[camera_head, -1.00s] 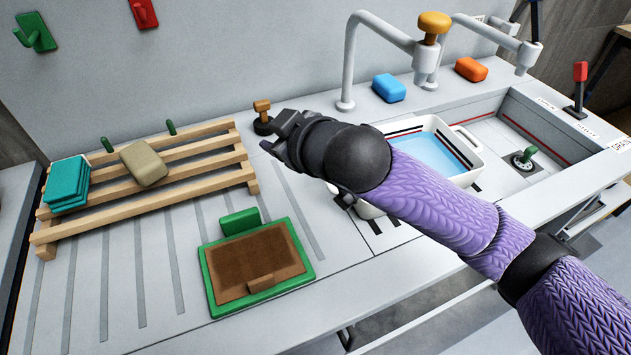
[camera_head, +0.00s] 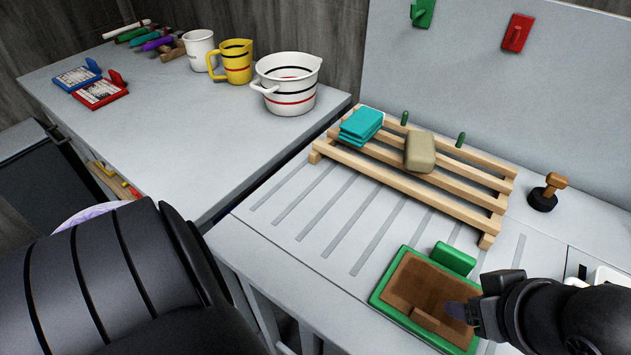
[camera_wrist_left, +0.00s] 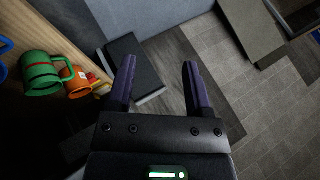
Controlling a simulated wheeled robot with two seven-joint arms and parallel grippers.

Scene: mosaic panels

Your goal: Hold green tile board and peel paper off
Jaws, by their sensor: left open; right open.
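The green tile board (camera_head: 383,298) lies flat on the grey worktop in the head view, with a green block handle (camera_head: 453,258) at its far edge. Brown paper (camera_head: 415,283) covers its face, with a raised brown tab (camera_head: 437,326) near the front edge. My right gripper (camera_head: 462,311) is at the board's right side, its fingertips close to the tab; whether they touch it I cannot tell. My left gripper (camera_wrist_left: 158,85) is open and empty in the left wrist view, over the floor. In the head view a large dark part of my left arm fills the lower left.
A wooden slatted rack (camera_head: 377,174) behind the board holds teal cloths (camera_head: 360,126) and a beige block (camera_head: 420,152). A stamp-like knob (camera_head: 547,192) stands at right. The left counter (camera_head: 150,130) carries mugs, a pot (camera_head: 287,84), and red and blue boards.

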